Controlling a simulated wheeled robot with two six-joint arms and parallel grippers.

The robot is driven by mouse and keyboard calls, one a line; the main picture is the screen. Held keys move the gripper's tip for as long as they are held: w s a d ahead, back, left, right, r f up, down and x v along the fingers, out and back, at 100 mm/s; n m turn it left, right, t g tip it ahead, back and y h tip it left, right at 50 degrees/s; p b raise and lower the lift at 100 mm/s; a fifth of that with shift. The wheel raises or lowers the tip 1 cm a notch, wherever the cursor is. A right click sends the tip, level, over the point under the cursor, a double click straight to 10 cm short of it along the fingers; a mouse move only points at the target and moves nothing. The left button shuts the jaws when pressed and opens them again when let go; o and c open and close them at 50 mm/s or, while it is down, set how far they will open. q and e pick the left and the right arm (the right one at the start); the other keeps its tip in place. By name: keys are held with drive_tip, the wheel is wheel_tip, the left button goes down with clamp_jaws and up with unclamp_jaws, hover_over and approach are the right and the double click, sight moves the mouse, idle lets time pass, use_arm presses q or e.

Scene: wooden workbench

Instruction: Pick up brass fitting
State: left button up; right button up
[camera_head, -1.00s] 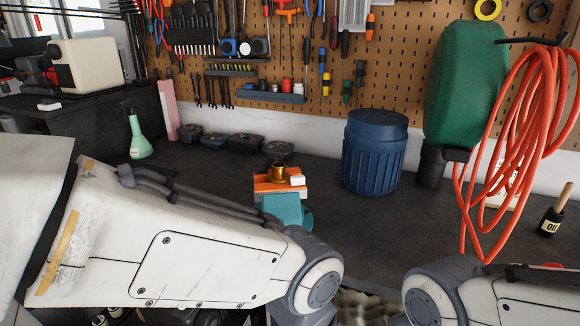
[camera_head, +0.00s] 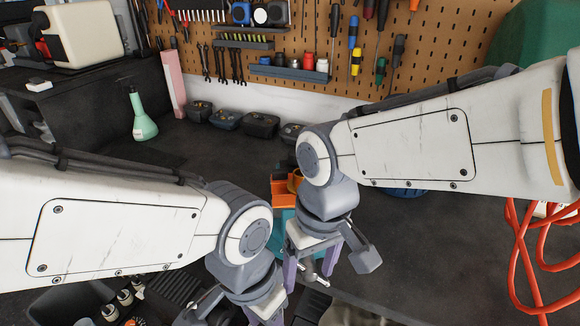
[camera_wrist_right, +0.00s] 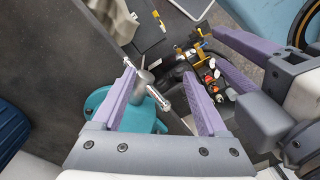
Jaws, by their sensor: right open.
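The brass fitting (camera_head: 295,181) sits on the orange-and-teal vise (camera_head: 284,192) in the head view, mostly hidden behind my right arm. My right gripper (camera_head: 311,272) points down in front of the vise. Its fingers are apart and hold nothing. In the right wrist view, my right gripper (camera_wrist_right: 158,70) has the vise's silver handle (camera_wrist_right: 150,88) between or beneath its fingers; contact cannot be told. I do not make out the fitting there. My left gripper (camera_head: 258,312) is low at the bottom edge, partly cut off. Its two fingers show apart in the right wrist view (camera_wrist_right: 225,52).
My two wrists are close together. A blue canister (camera_head: 405,191) is mostly hidden behind my right arm. Small dark bins (camera_head: 228,120) line the back, with a green bottle (camera_head: 143,118) at left. An orange hose (camera_head: 530,255) hangs at right. Dark bench is bare at right centre.

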drive_tip(key=w+a+r+m+p, duration=0.2)
drive_tip(key=w+r+p, duration=0.2)
drive_tip(key=w+r, duration=0.45)
wheel_tip(320, 180, up, 6)
drive_tip(key=m+p, duration=0.2)
drive_tip(key=p, duration=0.2)
hover_over(292, 185)
drive_tip(key=d, duration=0.1)
drive_tip(key=shift+s+d+h, duration=0.1)
drive_tip(key=shift+d+h, duration=0.1)
drive_tip(key=shift+h, duration=0.2)
drive_tip(key=shift+w, duration=0.25)
wheel_tip(292, 185, down, 4)
drive_tip(key=shift+f, duration=0.25)
drive_tip(key=f, duration=0.1)
drive_tip(key=f+p, duration=0.1)
drive_tip(key=f, duration=0.1)
drive_tip(key=f+p, duration=0.1)
drive_tip(key=shift+d+f, duration=0.25)
drive_tip(key=shift+f, duration=0.65)
drive_tip(key=c, duration=1.1)
use_arm(q)
wheel_tip(292, 185, up, 12)
use_arm(e)
drive_tip(key=shift+c, duration=0.2)
use_arm(q)
drive_tip(key=shift+f, duration=0.1)
use_arm(e)
drive_tip(key=shift+r, duration=0.15)
